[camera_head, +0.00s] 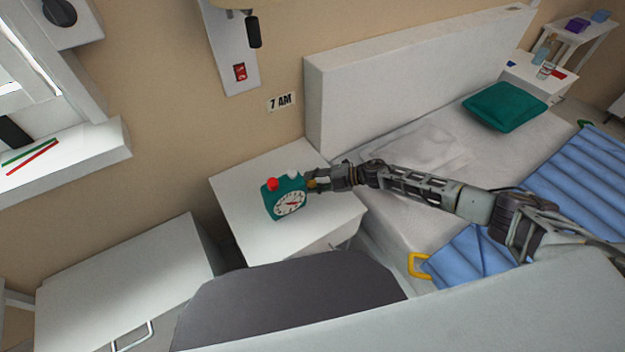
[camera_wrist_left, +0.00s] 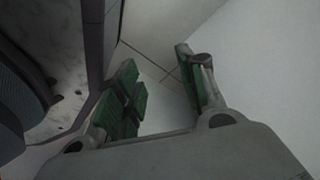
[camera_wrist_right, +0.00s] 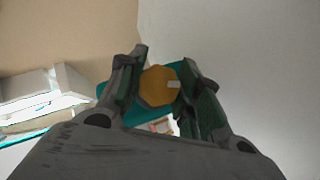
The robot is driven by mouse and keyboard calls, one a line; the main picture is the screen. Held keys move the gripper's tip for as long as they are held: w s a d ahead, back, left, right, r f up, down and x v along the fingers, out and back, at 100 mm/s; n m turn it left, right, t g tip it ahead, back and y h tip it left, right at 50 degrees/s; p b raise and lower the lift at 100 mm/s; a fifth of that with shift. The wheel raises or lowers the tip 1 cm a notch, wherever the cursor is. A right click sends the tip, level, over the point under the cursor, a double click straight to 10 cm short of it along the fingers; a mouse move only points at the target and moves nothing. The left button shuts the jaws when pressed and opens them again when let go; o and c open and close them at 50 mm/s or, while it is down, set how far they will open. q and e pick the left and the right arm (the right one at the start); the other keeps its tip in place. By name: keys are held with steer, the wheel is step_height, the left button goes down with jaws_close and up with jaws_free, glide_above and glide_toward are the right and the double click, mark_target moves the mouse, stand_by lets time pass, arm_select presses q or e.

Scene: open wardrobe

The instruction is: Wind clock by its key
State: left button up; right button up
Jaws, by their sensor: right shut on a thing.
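A teal clock (camera_head: 285,196) with a white dial and a red knob on top stands on the white bedside table (camera_head: 240,236). My right gripper (camera_head: 318,183) is at the right side of the clock. In the right wrist view the gripper (camera_wrist_right: 165,90) is shut on a yellow key (camera_wrist_right: 158,87), one finger on each side. Part of the teal clock body (camera_wrist_right: 150,121) shows behind the key. My left gripper (camera_wrist_left: 160,90) shows only in the left wrist view. Its fingers are apart with nothing between them, above a pale tiled floor.
A bed with a white headboard (camera_head: 415,65), a green pillow (camera_head: 505,106) and a blue blanket (camera_head: 585,180) is on the right. A white cabinet (camera_head: 120,285) stands at the lower left. A "7 AM" sign (camera_head: 282,102) hangs on the wall above the bedside table.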

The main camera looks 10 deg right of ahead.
steer(key=shift+m+g+p, duration=0.3)
steer(key=shift+p, duration=0.8)
steer(key=shift+g+h+p, duration=0.3)
steer(key=shift+h+p, duration=0.2)
steer(key=shift+p, duration=0.5)
steer(key=shift+m+p, duration=0.4)
steer(key=shift+p, duration=0.05)
steer(key=shift+f+g, duration=0.1)
steer(key=shift+g, duration=0.2)
arm_select(q)
steer(key=s+a+f, duration=0.1)
steer(key=s+a, duration=0.2)
steer(key=s, duration=0.2)
steer(key=s+a+g, duration=0.1)
steer(key=s+a, duration=0.2)
steer(key=s, duration=0.3)
steer(key=shift+a+f+y, duration=0.2)
steer(key=shift+f+y, duration=0.1)
steer(key=shift+f, duration=0.1)
arm_select(e)
steer(key=o, duration=1)
arm_select(q)
steer(key=shift+w, duration=0.1)
arm_select(e)
steer(key=shift+o, duration=0.2)
